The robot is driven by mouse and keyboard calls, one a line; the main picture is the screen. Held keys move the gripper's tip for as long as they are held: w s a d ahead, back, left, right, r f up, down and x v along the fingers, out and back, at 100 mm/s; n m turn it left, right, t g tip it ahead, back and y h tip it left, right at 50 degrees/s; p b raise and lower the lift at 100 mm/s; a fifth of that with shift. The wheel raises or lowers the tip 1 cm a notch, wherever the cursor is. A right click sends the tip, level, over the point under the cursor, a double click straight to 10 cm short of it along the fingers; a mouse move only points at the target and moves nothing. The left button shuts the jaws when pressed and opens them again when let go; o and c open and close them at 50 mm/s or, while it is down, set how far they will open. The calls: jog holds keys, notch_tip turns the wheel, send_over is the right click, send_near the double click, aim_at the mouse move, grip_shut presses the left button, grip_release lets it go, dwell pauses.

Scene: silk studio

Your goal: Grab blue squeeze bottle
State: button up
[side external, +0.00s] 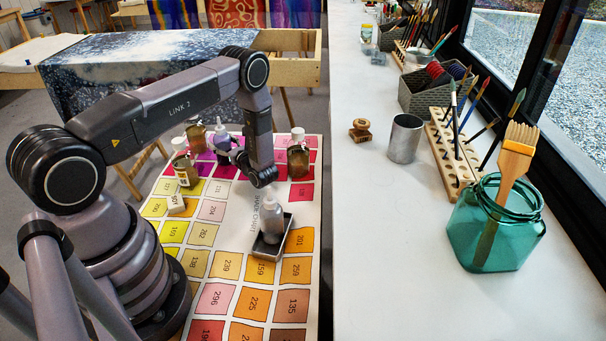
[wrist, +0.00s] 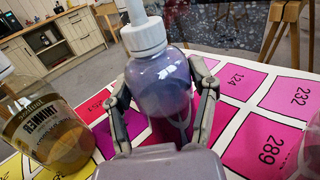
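A translucent bluish-violet squeeze bottle (wrist: 163,88) with a white nozzle cap stands upright in the middle of the wrist view. It also shows in the side view (side external: 221,143), on the far part of the colour chart. My gripper (wrist: 160,90) has one finger on each side of the bottle, close to its walls. In the side view my gripper (side external: 238,157) reaches leftward to the bottle, low over the chart. Whether the fingers press on the bottle cannot be told. The bottle's base is hidden by the gripper body in the wrist view.
A thinner bottle (wrist: 50,130) stands close on the left in the wrist view. Brown bottles (side external: 185,172) (side external: 298,155) stand on either side. A grey bottle (side external: 270,220) sits in a black tray (side external: 264,250) nearer the front. The chart's front (side external: 240,300) is clear.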

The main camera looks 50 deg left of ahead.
jog(key=c, duration=0.7)
jog(key=shift+o, duration=0.2)
jog(key=shift+r, duration=0.15)
